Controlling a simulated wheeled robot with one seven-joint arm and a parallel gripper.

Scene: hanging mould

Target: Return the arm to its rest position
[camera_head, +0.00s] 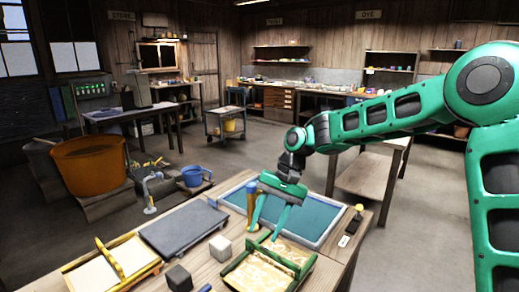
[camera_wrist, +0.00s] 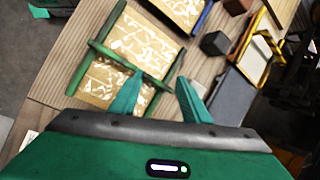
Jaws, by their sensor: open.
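My teal arm reaches in from the right in the head view. My gripper (camera_head: 262,234) points down over the front table, with its two fingers apart. A green-framed mould (camera_head: 234,268) with cream, white-patterned panels lies just below and in front of the fingers. In the wrist view my gripper (camera_wrist: 160,79) is open, and the green mould (camera_wrist: 77,73) lies beyond the fingertips. A green bar of the mould crosses the view between the fingers. I cannot tell whether the fingers touch it. Nothing is clearly held.
A blue-grey tray (camera_head: 328,232) lies behind the gripper. A dark slab (camera_head: 183,228), a pale block (camera_head: 220,248), a dark block (camera_head: 178,278) and a yellow-framed mould (camera_head: 130,242) lie to the left. Open floor lies beyond the table.

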